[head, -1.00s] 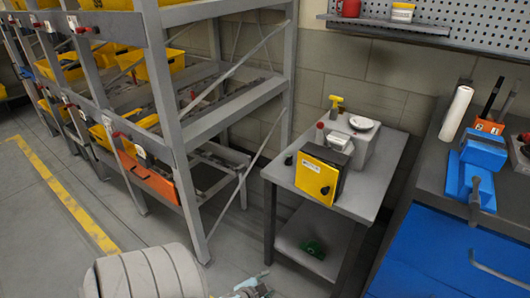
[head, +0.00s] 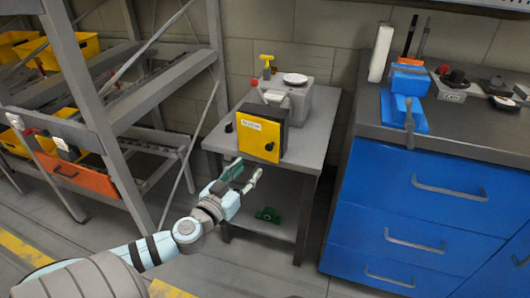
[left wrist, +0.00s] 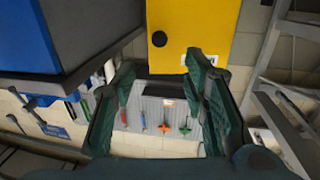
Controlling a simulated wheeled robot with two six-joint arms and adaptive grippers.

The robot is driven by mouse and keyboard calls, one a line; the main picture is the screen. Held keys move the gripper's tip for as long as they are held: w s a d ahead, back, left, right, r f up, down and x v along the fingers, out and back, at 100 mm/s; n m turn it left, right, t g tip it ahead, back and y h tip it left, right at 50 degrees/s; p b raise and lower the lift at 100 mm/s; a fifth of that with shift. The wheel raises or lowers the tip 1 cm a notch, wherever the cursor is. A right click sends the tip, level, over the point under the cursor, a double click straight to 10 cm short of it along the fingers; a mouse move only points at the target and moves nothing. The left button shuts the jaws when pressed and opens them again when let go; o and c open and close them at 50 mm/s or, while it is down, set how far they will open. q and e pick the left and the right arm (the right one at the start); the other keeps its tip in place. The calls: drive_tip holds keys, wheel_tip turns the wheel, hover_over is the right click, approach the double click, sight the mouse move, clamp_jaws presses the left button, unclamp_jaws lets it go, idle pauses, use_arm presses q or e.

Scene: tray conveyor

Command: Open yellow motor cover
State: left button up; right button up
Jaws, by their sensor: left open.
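The yellow motor cover (head: 259,138) is an upright yellow panel with a white label and a black round knob. It is shut on the front of a dark box on the grey side table (head: 315,150). My left gripper (head: 245,173) is open and empty, in front of and just below the cover, apart from it. In the left wrist view the cover (left wrist: 195,30) and its black knob (left wrist: 159,39) show beyond the open fingers (left wrist: 165,95). My right gripper is in neither view.
A grey machine housing (head: 288,97) stands behind the cover. A shelf rack (head: 110,130) with yellow bins is at left. A workbench with blue drawers (head: 410,200) and a blue vise (head: 406,90) is at right. A green item (head: 267,214) lies on the lower shelf.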

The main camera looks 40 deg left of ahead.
sight(268, 148)
use_arm(q)
drive_tip(key=w, duration=0.3)
drive_tip(key=w+a+p, duration=0.1)
drive_tip(key=w, duration=0.3)
drive_tip(key=w+p, duration=0.1)
drive_tip(key=w, duration=0.2)
drive_tip(key=shift+w+a+r, duration=0.15)
drive_tip(key=shift+w+a, duration=0.1)
drive_tip(key=shift+a, duration=0.15)
drive_tip(key=shift+w+p, duration=0.35)
drive_tip(key=shift+w, duration=0.15)
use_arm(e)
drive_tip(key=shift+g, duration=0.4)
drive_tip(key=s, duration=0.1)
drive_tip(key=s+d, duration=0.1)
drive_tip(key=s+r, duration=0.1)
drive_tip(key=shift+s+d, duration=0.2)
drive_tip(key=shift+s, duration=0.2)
use_arm(q)
clamp_jaws()
